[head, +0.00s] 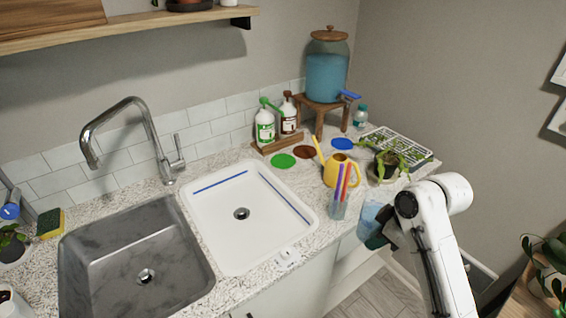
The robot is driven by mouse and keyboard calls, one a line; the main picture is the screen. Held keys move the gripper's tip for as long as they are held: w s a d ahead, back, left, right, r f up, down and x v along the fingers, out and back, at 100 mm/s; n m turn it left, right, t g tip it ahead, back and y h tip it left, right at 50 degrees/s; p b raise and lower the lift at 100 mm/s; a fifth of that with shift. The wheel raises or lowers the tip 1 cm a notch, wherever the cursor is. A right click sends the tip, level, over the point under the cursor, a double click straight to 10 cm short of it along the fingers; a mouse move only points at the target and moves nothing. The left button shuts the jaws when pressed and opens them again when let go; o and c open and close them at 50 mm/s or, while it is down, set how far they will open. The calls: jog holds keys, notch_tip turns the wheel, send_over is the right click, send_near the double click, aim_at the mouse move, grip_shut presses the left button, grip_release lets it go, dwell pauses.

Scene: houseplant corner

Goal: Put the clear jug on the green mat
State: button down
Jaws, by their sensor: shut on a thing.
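A clear jug (370,214), tinted bluish and see-through, is at my gripper (379,239), by the counter's front right edge. My gripper is shut on it; its dark fingers are partly hidden by my white arm, which also covers part of the jug. The jug looks roughly upright, but its base is hard to make out. The green mat (283,160) is a flat round disc on the counter, in front of the bottle rack. It is bare and lies well to the left of and behind my gripper.
A yellow watering can (338,174) and a clear cup of coloured sticks (340,206) stand between jug and mat. Brown (305,152) and blue (342,143) discs lie nearby. A potted plant (383,167) and seedling tray (410,150) are behind. The white basin (230,258) lies left.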

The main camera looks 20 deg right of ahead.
jog(key=s+a+f+m+h, duration=0.1)
jog(key=s+a+f+m, duration=0.2)
jog(key=a+f, duration=0.3)
jog(key=s+a+f+m+t+h, duration=0.1)
jog(key=s+a+f+m, duration=0.2)
jog(key=a+f, duration=0.4)
jog(key=shift+s+f+m+h, duration=0.35)
jog(key=shift+f+m, duration=0.25)
jog(key=shift+m, duration=0.2)
jog(key=shift+a, duration=0.1)
